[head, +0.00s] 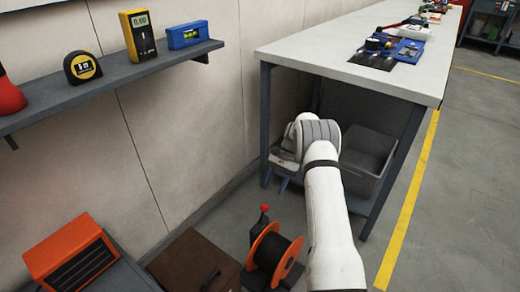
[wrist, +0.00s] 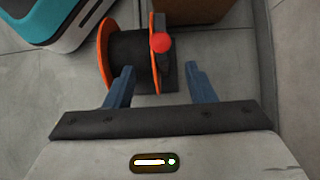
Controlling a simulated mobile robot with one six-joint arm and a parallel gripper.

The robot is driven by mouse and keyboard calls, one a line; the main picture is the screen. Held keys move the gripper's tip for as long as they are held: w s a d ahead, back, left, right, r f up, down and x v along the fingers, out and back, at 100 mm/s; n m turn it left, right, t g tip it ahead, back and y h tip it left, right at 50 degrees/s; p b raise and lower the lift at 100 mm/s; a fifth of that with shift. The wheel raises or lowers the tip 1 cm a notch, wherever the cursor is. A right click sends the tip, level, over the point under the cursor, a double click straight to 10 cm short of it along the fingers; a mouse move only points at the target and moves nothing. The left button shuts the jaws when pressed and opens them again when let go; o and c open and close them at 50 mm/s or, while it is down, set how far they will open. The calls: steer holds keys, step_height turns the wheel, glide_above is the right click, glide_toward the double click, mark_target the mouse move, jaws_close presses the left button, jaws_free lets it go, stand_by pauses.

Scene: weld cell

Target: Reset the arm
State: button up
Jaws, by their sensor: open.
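My gripper (head: 277,178) hangs at the end of my white arm, in front of the workbench's near end in the head view. In the wrist view its two blue fingers (wrist: 162,82) are apart with nothing held between them. The orange-flanged spool (head: 273,255) stands on the floor below and nearer in the head view. In the wrist view the spool (wrist: 128,57) lies beyond the fingertips, with a red ball-topped lever (wrist: 160,43) beside it. I cannot tell the exact gap between fingers and spool.
A workbench (head: 350,55) carries tools on top and a grey bin (head: 368,165) underneath. A brown box (head: 193,265) and an orange unit (head: 70,252) stand lower left. The right floor is clear.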

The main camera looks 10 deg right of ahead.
steer(key=shift+r, duration=0.1)
steer(key=s+a+r+n+t+h+p, duration=0.1)
steer(key=s+r+p, duration=0.3)
steer(key=r, duration=0.7)
steer(key=s+a+r+n+t+h+p, duration=0.1)
steer(key=s+r+n+p, duration=0.2)
steer(key=r, duration=0.9)
steer(key=s+a+r+t+h+p, duration=0.1)
steer(key=s+r+p, duration=0.35)
steer(key=r, duration=0.65)
steer(key=s+r+n+t+h+p, duration=0.1)
steer(key=s+r+n+t+p, duration=0.1)
steer(key=s+r+p, duration=0.4)
steer(key=s+a+r+n+t+h+p, duration=0.1)
steer(key=s+r+n+t+p, duration=0.1)
steer(key=s+r+p, duration=0.5)
steer(key=s+r+n, duration=0.1)
steer(key=s+r, duration=0.4)
steer(key=s, duration=0.6)
steer(key=shift+a+r+t+p, duration=0.25)
steer(key=shift+r+t+p, duration=0.05)
steer(key=shift+r, duration=0.05)
steer(key=shift+c, duration=0.4)
